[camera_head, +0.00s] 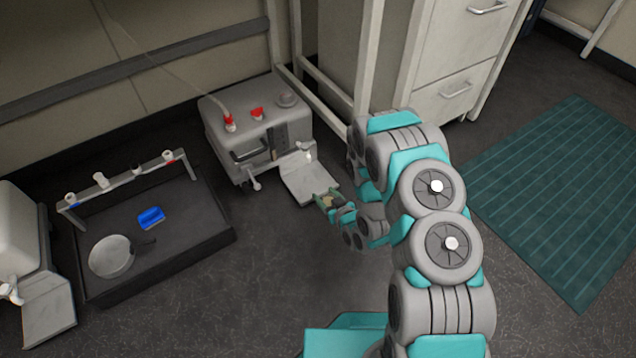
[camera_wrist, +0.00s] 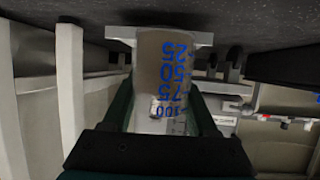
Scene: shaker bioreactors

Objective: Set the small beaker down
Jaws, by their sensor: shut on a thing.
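The small beaker (camera_wrist: 160,75) is a clear, greyish cup with blue numbers, upside down in the wrist view. My gripper (camera_wrist: 158,92) is shut on it, with one dark green finger on each side. In the head view my gripper (camera_head: 329,200) is at the front right corner of a light grey plate (camera_head: 303,178) in front of a grey carboy; the beaker is too small to make out there. A pale plate edge (camera_wrist: 203,38) lies by the beaker's base in the wrist view. I cannot tell whether they touch.
The grey carboy (camera_head: 262,125) has red caps. A dark tray (camera_head: 190,246) at left holds a blue item (camera_head: 151,217), a round pale disc (camera_head: 111,256) and a rail with several white pieces. White drawers (camera_head: 458,70) stand behind. A teal mat (camera_head: 560,200) lies right.

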